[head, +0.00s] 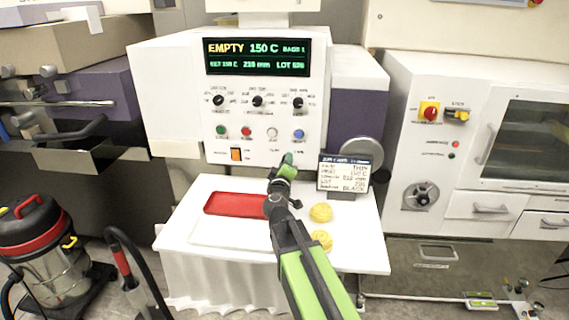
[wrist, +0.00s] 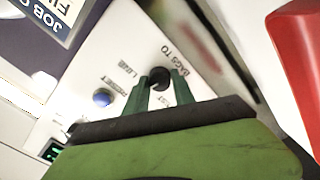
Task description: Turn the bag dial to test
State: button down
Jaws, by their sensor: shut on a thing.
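The bag dial (wrist: 157,75) is a black round knob on the white machine panel, with "BAGS TO", "LINE" and what looks like "TEST" printed around it in the wrist view. My gripper (wrist: 160,87) is shut on it, one dark green finger on each side. I cannot tell which mark the dial points to. In the head view my gripper (head: 288,161) reaches the lower panel from below and hides the dial.
A blue button (head: 298,134) sits just above my gripper, with other buttons and three upper dials. A job card (head: 344,173) stands close on the right. A red tray (head: 236,203) and yellow rolls (head: 321,212) lie on the white table (head: 355,255).

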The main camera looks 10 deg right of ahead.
jog(key=shift+d+n, duration=0.1)
jog(key=shift+n, duration=4)
jog(key=c, duration=1.1)
grip_release()
jog(key=shift+o, duration=0.2)
jog(key=shift+s+f, duration=0.1)
